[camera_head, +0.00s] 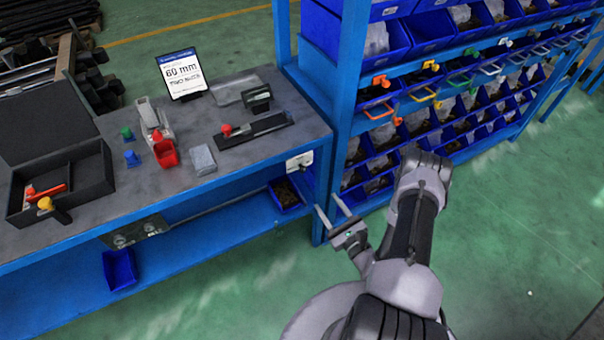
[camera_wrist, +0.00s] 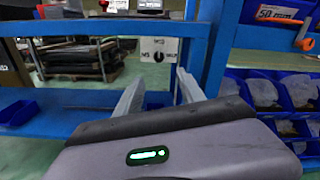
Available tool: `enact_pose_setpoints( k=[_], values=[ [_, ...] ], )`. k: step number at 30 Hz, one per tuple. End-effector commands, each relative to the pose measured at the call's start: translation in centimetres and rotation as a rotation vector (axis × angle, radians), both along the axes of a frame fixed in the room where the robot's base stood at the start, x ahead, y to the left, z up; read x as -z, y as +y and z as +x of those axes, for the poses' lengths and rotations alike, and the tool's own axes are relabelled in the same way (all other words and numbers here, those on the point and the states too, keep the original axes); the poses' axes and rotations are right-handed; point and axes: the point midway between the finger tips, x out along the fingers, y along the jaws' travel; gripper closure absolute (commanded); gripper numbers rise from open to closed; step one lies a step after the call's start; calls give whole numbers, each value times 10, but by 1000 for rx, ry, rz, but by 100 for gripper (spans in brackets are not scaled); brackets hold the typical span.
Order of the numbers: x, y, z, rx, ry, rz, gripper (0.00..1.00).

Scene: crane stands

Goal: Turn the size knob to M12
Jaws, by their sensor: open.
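A white plate with a small dark round knob (camera_wrist: 158,57) shows in the wrist view, straight ahead between my fingers. Its lettering is too small to read surely, so I cannot tell the knob's setting. In the head view a white plate (camera_head: 299,162) sits at the right end of the bench, under its top. My gripper (camera_head: 327,202) is open and empty in front of the bench's right end, below that plate in the picture. In the wrist view the gripper (camera_wrist: 158,73) has its fingers apart, pointing toward the plate and not touching it.
A blue upright (camera_head: 345,110) and a rack of blue bins (camera_head: 385,45) stand right of the bench (camera_head: 240,150). A dark panel (camera_head: 135,232) with two round parts is on the bench front. Green floor is clear in front.

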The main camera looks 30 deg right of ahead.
Motion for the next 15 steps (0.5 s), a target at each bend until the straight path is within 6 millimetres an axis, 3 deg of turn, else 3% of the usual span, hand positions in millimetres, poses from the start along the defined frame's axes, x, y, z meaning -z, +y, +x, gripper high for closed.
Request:
enact_pose_setpoints(
  k=[9,15],
  values=[
    [2,6,95,-9,-5,-3,54],
    [1,7,133,-8,-3,-1,54]
  ],
)
